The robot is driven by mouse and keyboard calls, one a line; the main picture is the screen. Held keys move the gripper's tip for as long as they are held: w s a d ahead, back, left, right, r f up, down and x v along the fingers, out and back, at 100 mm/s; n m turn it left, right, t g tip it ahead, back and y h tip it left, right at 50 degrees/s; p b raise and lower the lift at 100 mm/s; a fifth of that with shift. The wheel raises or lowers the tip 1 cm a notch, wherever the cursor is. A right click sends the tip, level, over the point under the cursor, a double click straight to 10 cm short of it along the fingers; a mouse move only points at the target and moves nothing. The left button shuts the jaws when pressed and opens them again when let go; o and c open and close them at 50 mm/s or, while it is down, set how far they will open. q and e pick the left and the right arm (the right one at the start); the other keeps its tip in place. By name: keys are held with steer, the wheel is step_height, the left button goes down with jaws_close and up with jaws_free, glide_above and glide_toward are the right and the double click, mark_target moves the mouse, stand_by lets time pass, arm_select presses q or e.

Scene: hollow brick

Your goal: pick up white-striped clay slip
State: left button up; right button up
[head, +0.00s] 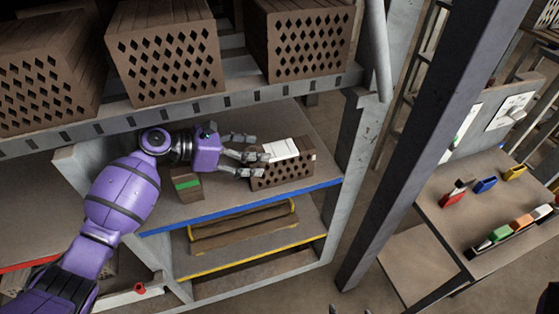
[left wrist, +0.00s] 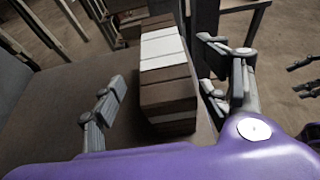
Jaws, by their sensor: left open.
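The white-striped clay slip (head: 283,176) is a brown perforated block with white bands across its top. It sits on the blue-edged shelf in the head view. In the left wrist view the striped block (left wrist: 165,62) stands between my spread fingers. My left gripper (head: 250,157) is open at the block's left end, its fingers reaching toward it. In the left wrist view the gripper (left wrist: 160,95) has fingers on both sides of the block, with a gap on the left. Contact on the right is unclear. Grey fingers at that view's right edge look like my right gripper (left wrist: 304,77).
A green-striped block (head: 188,186) stands on the same shelf, below my left wrist. Large perforated blocks (head: 165,50) fill the shelf above. A grey post (head: 352,150) rises to the right. A yellow-edged shelf (head: 255,245) lies below.

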mark_target(279, 152)
arm_select(q)
steer(key=b+x, duration=0.1)
steer(key=x, duration=0.1)
steer(key=b+x, duration=0.1)
steer(key=x, duration=0.4)
steer(key=shift+s+d+f+b, duration=0.25)
steer(key=shift+d+f+b, duration=0.05)
steer(key=shift+b, duration=0.1)
steer(key=shift+w+d, duration=0.1)
steer(key=shift+d, duration=0.1)
steer(key=shift+r, duration=0.25)
steer(key=c, duration=1.1)
steer(key=shift+r, duration=0.15)
steer(key=shift+c, duration=1.4)
arm_select(e)
steer(key=f, duration=0.1)
steer(key=s+d+f, duration=0.1)
steer(key=f, duration=0.1)
steer(key=shift+s, duration=0.2)
arm_select(q)
steer(key=shift+r, duration=0.1)
